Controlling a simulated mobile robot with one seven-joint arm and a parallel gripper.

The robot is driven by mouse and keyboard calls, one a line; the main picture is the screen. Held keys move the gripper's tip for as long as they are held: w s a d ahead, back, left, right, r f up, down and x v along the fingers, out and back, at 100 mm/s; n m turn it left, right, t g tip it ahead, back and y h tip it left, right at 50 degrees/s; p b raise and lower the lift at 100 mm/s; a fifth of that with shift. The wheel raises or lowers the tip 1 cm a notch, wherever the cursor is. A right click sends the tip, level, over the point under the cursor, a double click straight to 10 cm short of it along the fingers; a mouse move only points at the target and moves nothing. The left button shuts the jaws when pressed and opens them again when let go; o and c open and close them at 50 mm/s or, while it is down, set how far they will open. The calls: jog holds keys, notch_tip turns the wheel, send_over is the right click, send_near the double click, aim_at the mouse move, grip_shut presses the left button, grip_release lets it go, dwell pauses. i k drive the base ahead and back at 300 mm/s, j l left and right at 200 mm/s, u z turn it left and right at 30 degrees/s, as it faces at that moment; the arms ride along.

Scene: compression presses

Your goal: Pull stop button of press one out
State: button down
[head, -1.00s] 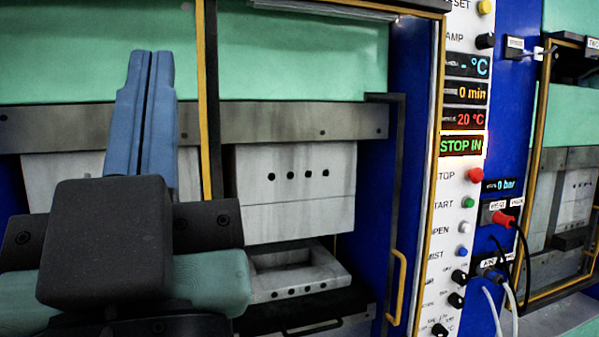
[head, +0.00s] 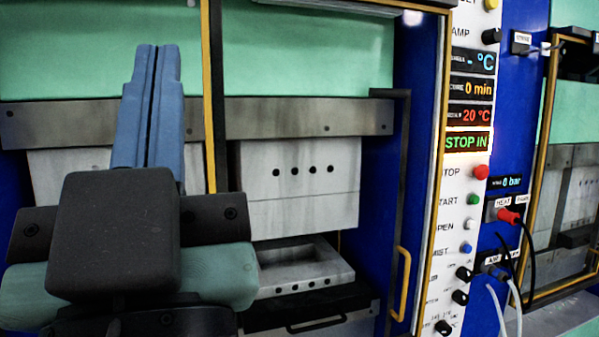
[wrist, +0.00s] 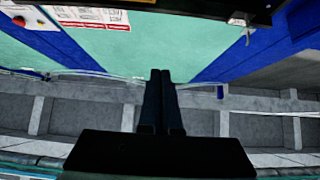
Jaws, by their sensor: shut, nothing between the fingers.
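The red stop button (head: 480,172) sits on the white control panel (head: 462,215) of the press, at the right in the head view, beside the label "STOP". The display above it (head: 467,142) reads "STOP IN" in green. My gripper (head: 158,48) is at the left in the head view, its blue fingers pointing up and pressed together with nothing between them. It is well to the left of the button and apart from it. In the wrist view my gripper (wrist: 161,72) also shows shut, before a green surface; the stop button is not seen there.
Below the stop button are a green button (head: 473,199), a white one (head: 470,224), a blue one (head: 466,249) and black knobs. A yellow door frame (head: 436,150) with a yellow handle (head: 402,283) stands left of the panel.

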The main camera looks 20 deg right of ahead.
aim_at(482, 171)
jog(key=i+l, duration=0.3)
jog(key=l, duration=0.15)
jog(key=i+l+z, duration=0.1)
jog(key=i+l, duration=0.15)
jog(key=l, duration=0.2)
jog(key=i+l, duration=0.3)
jog(key=l, duration=0.15)
